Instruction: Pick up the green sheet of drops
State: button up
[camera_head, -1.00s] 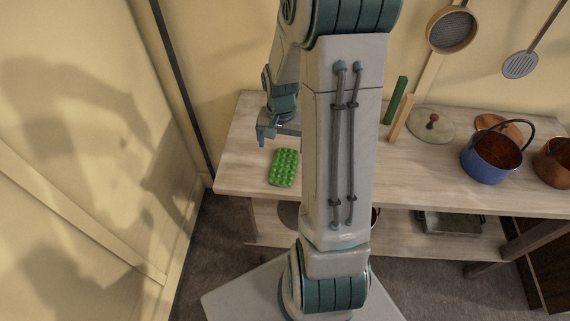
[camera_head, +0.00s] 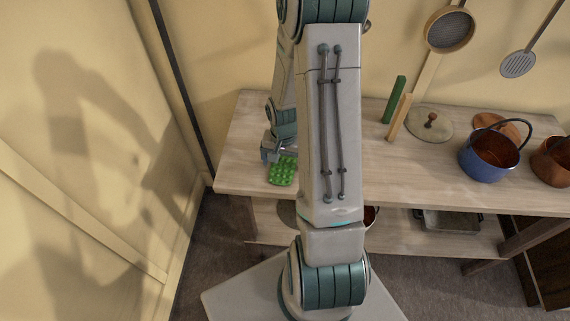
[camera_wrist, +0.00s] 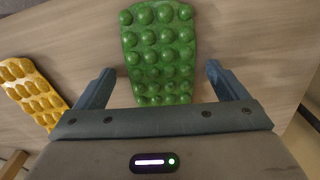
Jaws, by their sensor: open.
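The green sheet of drops (camera_head: 283,172) lies flat on the wooden table near its left end. In the wrist view the green sheet (camera_wrist: 158,50) shows its rows of round bumps, and its near end lies between my fingers as seen from above. My gripper (camera_wrist: 158,88) is open, with one finger on each side of the sheet and nothing held. In the head view my gripper (camera_head: 272,155) is at the sheet's far left edge, partly hidden by my arm. I cannot tell the exact height of the fingertips above the table.
A yellow sheet of drops (camera_wrist: 36,93) lies left of my gripper in the wrist view; my arm hides it in the head view.

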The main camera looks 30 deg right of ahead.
jog(key=shift+c, duration=0.3)
jog(key=c, duration=1.2)
jog(key=shift+r, duration=0.15)
jog(key=shift+c, duration=0.2)
